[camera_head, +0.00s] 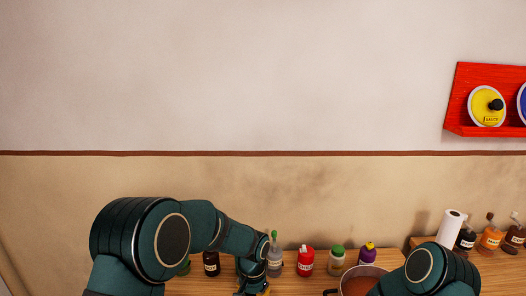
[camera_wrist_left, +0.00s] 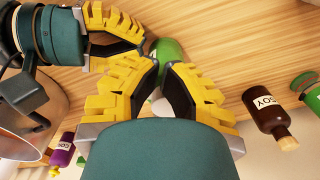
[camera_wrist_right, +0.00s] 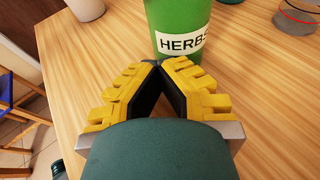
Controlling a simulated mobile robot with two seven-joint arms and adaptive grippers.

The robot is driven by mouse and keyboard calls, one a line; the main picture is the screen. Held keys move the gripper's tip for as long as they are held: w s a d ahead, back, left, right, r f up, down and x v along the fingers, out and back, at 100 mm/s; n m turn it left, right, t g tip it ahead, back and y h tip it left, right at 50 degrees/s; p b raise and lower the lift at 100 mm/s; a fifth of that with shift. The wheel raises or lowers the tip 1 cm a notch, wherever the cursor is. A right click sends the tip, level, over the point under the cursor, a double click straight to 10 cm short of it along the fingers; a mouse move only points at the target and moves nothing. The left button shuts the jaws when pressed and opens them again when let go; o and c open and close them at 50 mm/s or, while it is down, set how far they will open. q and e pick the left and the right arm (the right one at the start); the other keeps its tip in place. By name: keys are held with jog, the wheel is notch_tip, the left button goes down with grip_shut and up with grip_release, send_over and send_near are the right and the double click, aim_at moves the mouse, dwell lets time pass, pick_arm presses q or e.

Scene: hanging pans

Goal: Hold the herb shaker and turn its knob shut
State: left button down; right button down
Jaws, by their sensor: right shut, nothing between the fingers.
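The herb shaker (camera_wrist_right: 178,25) is green with a white HERBS label. In the right wrist view it stands on the wooden counter, just beyond my right gripper (camera_wrist_right: 158,66). The right fingertips meet with nothing between them, close to the shaker's label; I cannot tell whether they touch it. In the left wrist view the green shaker (camera_wrist_left: 168,50) shows just past the tips of my left gripper (camera_wrist_left: 161,72). Those tips have a narrow gap, and I cannot tell whether they grip anything. My right gripper (camera_wrist_left: 125,38) is at the upper left there. I cannot make out the shaker in the head view.
Several bottles line the counter, among them a red one (camera_head: 305,262), a clear one (camera_head: 275,262) and a green-capped one (camera_head: 337,264). A pot (camera_head: 358,284) sits at the front. A dark SOY bottle (camera_wrist_left: 268,112) stands near my left gripper.

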pick_arm(q)
jog(key=shift+w+r, duration=0.15)
jog(key=shift+r, duration=0.05)
jog(key=shift+w, duration=0.5)
dwell(0.5)
jog(key=shift+w+a, duration=0.1)
jog(key=shift+a, duration=0.2)
dwell(0.4)
jog(key=shift+w+a, duration=0.2)
jog(key=shift+a, duration=0.05)
jog(key=shift+w+a, duration=0.1)
jog(key=shift+a, duration=0.1)
dwell(0.5)
notch_tip(320, 180, up, 6)
jog(key=shift+s+a, duration=0.2)
jog(key=shift+s, duration=0.05)
dwell(0.4)
